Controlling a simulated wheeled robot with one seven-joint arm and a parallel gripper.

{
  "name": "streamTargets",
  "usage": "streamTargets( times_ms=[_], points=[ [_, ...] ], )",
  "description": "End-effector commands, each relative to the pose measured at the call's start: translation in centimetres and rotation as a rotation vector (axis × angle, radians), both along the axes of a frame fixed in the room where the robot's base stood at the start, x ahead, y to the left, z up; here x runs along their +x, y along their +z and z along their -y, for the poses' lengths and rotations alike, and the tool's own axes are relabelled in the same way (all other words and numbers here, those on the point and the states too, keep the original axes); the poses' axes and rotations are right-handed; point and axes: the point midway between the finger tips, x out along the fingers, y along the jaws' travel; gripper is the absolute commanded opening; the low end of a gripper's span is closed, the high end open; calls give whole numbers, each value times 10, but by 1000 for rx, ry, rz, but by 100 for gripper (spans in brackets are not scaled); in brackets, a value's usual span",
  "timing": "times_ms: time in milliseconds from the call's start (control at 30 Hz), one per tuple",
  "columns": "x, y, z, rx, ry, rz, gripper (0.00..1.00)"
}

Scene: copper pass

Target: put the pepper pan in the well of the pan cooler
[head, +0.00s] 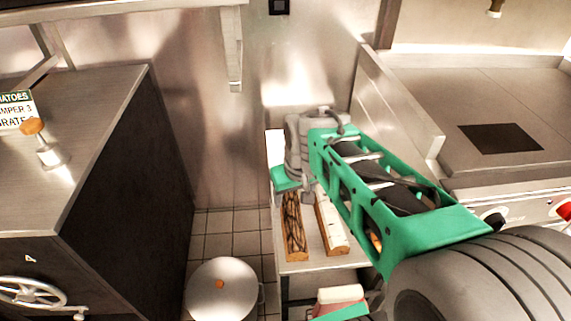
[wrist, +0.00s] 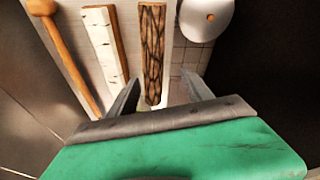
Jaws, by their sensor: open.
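I cannot make out the pepper pan or the pan cooler's well in either view. My gripper (wrist: 161,95) is open in the wrist view, with nothing between its fingers. It points down over a narrow shelf (head: 305,267). A dark-barked log (wrist: 152,48) lies ahead, its near end between the fingertips in the picture; I cannot tell how far below them it is. In the head view the gripper's green body (head: 285,178) is beyond the logs, and its fingers are hidden.
A pale birch log (wrist: 103,45) and a wooden-handled tool (wrist: 68,55) lie beside the dark log. A lidded pot (head: 222,290) stands on the tiled floor. A dark-sided counter (head: 85,110) is left; a griddle (head: 480,100) is right. A red-and-white object (head: 340,295) sits low.

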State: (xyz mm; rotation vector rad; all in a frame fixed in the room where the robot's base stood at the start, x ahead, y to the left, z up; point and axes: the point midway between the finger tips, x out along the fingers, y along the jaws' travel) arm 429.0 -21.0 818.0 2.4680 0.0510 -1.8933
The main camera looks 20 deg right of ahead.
Motion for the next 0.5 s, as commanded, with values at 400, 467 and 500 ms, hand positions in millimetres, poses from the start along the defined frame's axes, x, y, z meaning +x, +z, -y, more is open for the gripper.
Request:
streamTargets(
  times_ms=[400,467,500],
  points=[
    [218,-36,117,-27,140,130,94],
    [224,-43,121,-30,144,133,99],
    [227,-48,121,-30,146,134,100]
  ],
)
